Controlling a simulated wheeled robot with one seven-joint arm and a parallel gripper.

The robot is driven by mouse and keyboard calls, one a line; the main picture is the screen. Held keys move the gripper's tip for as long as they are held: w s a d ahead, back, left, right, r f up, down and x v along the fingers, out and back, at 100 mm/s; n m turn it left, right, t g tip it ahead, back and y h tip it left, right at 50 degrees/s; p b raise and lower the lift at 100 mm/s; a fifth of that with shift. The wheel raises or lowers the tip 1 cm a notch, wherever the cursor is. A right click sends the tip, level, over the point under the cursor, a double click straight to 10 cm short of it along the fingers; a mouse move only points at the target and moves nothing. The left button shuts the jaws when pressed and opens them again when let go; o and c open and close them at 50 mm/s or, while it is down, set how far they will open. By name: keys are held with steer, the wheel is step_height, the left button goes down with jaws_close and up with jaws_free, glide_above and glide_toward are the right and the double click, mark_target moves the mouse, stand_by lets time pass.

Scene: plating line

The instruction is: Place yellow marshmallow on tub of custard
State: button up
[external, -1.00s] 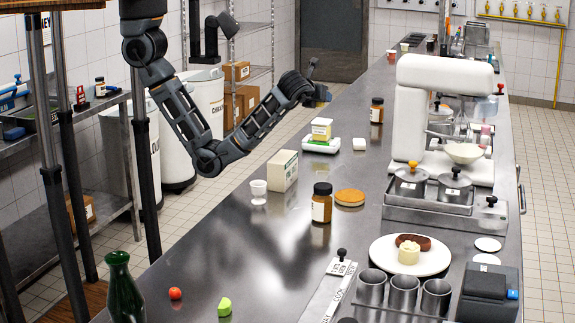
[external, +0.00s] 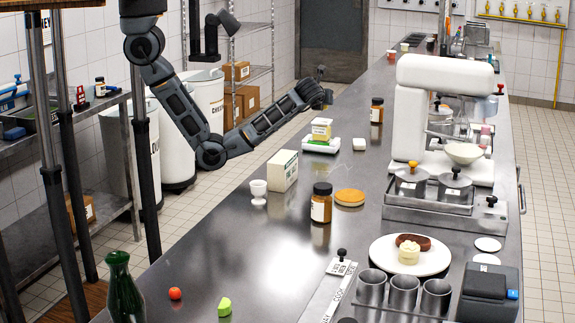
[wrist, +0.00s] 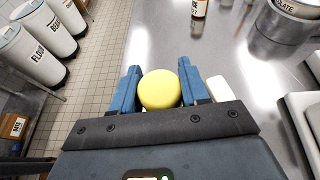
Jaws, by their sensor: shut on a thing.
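The yellow marshmallow (wrist: 159,90) is a round, smooth piece held between the two blue fingers of my gripper (wrist: 158,88) in the wrist view. A pale yellow tub with a white label (external: 321,129), possibly the custard, stands on a white scale (external: 321,147), in front of my gripper. I cannot read its label. A cream-coloured piece (external: 409,254) sits on the white plate (external: 385,266) beside a brown patty.
A small white block (external: 359,144) stands right of the scale; a white piece also shows beside my right finger (wrist: 217,88). A brown jar (external: 377,110), a carton (external: 283,171), another jar (external: 321,203) and a white mixer (external: 437,115) stand on the counter.

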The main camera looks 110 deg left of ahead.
mark_target(323, 120)
steer(key=shift+a+f, duration=0.25)
steer(key=shift+f, duration=1.9)
steer(key=o, duration=0.7)
steer(key=shift+f, duration=0.1)
steer(key=shift+c, duration=0.2)
steer(key=shift+d, duration=0.1)
steer(key=v, duration=1.2)
